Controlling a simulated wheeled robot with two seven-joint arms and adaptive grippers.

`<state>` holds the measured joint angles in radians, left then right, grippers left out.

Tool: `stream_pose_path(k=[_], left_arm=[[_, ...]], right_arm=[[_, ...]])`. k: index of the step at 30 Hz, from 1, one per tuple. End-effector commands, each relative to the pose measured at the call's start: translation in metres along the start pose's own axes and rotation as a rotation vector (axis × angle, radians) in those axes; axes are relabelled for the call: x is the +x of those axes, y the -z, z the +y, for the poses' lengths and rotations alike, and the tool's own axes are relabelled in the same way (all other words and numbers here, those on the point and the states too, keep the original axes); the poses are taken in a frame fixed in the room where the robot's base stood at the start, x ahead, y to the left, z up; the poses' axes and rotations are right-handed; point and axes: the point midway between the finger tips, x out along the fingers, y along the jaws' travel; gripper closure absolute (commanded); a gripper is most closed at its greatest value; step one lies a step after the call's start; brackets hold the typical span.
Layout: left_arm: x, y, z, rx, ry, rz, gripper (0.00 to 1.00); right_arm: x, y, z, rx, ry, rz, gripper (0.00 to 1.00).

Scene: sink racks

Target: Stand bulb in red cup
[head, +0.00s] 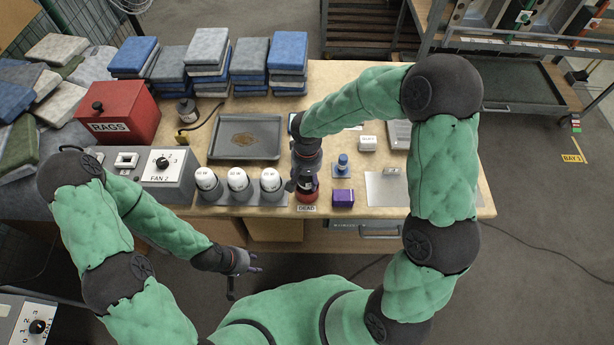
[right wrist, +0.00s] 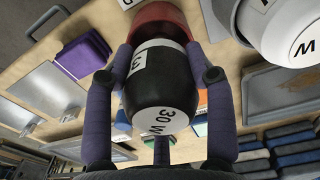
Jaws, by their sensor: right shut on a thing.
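The bulb (right wrist: 158,90), dark-bodied with a white end marked 30 W, is between the fingers of my right gripper (right wrist: 160,82) in the right wrist view. My right gripper (head: 306,184) is shut on it, above the red cup (head: 307,196) in the head view. The red cup also shows beyond the bulb in the right wrist view (right wrist: 160,20). The bulb's far end is at the cup's mouth; I cannot tell how deep it sits. A DEAD label (head: 307,208) lies in front of the cup. My left gripper (head: 250,270) is open and empty, off the table's front edge.
Three white-topped bulbs (head: 238,181) stand in a grey rack left of the cup. A purple box (head: 343,198) and a small blue-capped bottle (head: 343,163) are to its right. A grey tray (head: 246,137) lies behind. The fan box (head: 160,175) is further left.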

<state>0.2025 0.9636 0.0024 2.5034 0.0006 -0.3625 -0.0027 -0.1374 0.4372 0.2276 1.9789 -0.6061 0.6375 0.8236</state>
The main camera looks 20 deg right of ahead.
Motion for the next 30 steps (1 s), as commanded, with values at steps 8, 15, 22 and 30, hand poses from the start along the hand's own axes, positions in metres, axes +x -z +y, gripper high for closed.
stream_pose_path(k=[8,15,22,30], left_arm=[[0.0084,0.0002,-0.0030,0.000,0.000,0.000,0.60],[0.0094,0.0003,-0.0033,0.000,0.000,0.000,0.60],[0.0093,0.0003,-0.0033,0.000,0.000,0.000,0.60],[0.0046,0.0001,-0.0016,0.000,0.000,0.000,0.60]], right_arm=[[0.0086,-0.0002,0.0001,0.000,0.000,0.000,0.82],[0.0097,-0.0003,0.0001,0.000,0.000,0.000,0.31],[0.0096,-0.0002,0.0000,0.000,0.000,0.000,0.21],[0.0047,-0.0002,0.0000,0.000,0.000,0.000,0.21]])
